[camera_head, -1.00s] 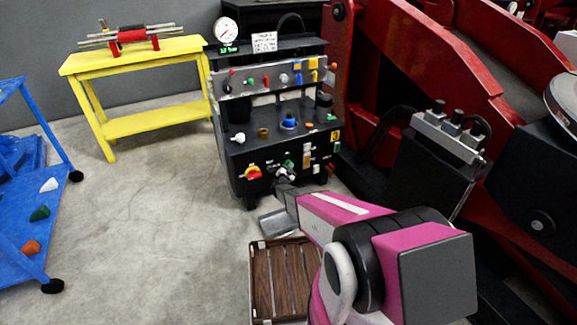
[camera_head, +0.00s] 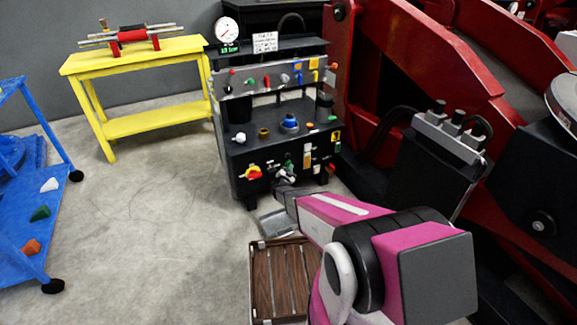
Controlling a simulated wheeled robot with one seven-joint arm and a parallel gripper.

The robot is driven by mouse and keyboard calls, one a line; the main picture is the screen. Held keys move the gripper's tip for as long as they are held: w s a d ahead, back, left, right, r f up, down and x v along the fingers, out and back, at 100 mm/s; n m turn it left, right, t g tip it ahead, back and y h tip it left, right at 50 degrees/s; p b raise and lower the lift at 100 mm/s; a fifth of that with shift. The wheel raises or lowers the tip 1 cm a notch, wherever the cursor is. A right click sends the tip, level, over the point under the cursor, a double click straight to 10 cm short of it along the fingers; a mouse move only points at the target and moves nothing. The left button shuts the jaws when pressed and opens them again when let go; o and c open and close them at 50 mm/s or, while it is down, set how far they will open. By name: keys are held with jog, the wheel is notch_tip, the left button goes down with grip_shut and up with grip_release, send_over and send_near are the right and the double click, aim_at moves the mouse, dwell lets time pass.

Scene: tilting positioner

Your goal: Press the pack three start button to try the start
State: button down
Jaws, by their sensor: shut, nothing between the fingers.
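The black hydraulic unit (camera_head: 262,174) stands at the centre, with controls on its front and upper panels. A small green control (camera_head: 289,162) shows low on its front, just above my gripper (camera_head: 284,174). Labels are too small to read, so I cannot tell which button is pack three start. My gripper is shut and empty, its tip at the lower front panel. It hides part of the panel, and I cannot tell whether it touches a button. A red-and-yellow knob (camera_head: 253,173) is left of it. A round white gauge (camera_head: 227,30) with a green display stands on top.
A slatted wooden pallet (camera_head: 274,280) lies on the floor below my arm. A red machine frame (camera_head: 440,60) fills the right. A yellow table (camera_head: 135,58) stands back left, a blue rack (camera_head: 25,220) at the left edge. The floor between is clear.

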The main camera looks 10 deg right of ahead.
jog(key=shift+s, duration=0.1)
jog(key=shift+s+d, duration=0.35)
jog(key=shift+s, duration=0.5)
jog(key=shift+s+d, duration=0.3)
jog(key=shift+s, duration=0.5)
jog(key=shift+s+d, duration=0.35)
jog(key=shift+s, duration=0.5)
